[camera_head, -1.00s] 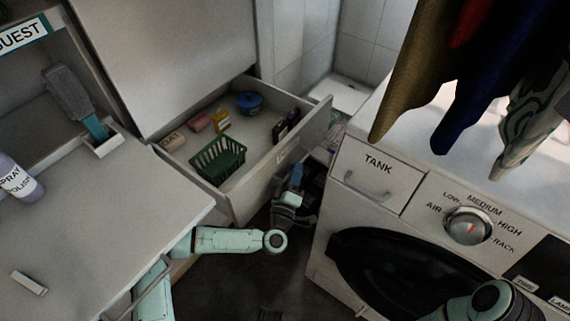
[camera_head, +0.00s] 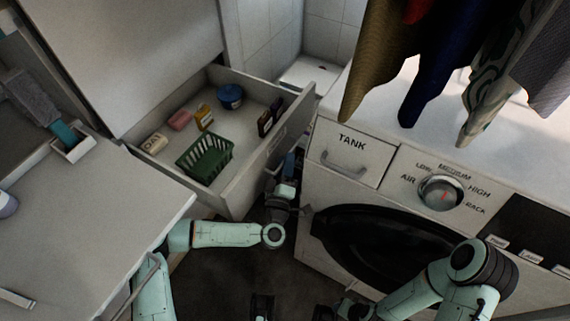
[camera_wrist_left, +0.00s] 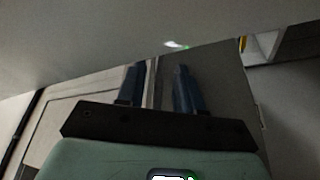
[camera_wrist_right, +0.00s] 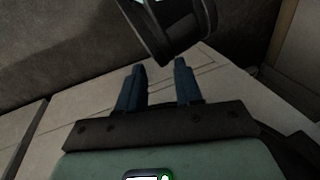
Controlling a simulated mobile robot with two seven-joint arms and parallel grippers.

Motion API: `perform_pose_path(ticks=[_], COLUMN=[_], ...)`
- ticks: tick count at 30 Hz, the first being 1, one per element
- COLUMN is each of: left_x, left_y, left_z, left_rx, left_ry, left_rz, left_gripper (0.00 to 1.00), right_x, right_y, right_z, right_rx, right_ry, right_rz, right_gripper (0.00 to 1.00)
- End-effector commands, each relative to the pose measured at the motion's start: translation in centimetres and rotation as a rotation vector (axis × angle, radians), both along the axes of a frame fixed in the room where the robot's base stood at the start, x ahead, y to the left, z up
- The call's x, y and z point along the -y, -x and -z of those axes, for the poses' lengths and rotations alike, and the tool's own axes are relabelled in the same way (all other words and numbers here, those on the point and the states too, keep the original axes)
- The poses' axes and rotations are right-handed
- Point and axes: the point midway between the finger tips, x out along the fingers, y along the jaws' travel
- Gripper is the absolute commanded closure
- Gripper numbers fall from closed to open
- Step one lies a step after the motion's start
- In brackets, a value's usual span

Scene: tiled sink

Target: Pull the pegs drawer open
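The open drawer (camera_head: 262,165) slides out of the cabinet at the centre left of the head view. I cannot read a label on its front from here. My left gripper (camera_head: 289,168) is low at the outer face of the drawer front, partly hidden. In the left wrist view its fingers (camera_wrist_left: 159,90) stand apart under a grey panel, with no handle clearly visible between them. In the right wrist view my right gripper (camera_wrist_right: 159,85) has its fingers apart and empty. In the head view my right arm is low in front of the machine.
The drawer holds a green basket (camera_head: 205,158), a blue round tub (camera_head: 230,96), a pink block (camera_head: 180,120) and small packs. A machine with a TANK drawer (camera_head: 350,155) stands close on the right. Clothes (camera_head: 440,60) hang above it. A grey counter (camera_head: 80,230) is at the left.

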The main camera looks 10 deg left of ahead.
Motion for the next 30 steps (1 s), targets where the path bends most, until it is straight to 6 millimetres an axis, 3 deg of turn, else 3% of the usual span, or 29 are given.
perform_pose_path(ticks=[7,21,30], left_x=[0.0,-0.1,-0.1], left_y=[2.0,11.4,13.1], left_z=[0.4,2.5,2.8], left_rx=[-0.002,-0.002,-0.001], left_ry=[-0.001,0.001,0.000], left_rz=[0.003,0.001,-0.001], left_gripper=[0.64,0.64,0.64], right_x=[-0.2,-1.0,-1.1], right_y=[0.4,2.0,2.2], right_z=[-0.4,-1.6,-1.7], right_rx=[-0.011,-0.053,-0.058], right_ry=[-0.006,-0.026,-0.028], right_rz=[-0.005,-0.022,-0.025], right_gripper=[0.65,0.65,0.65])
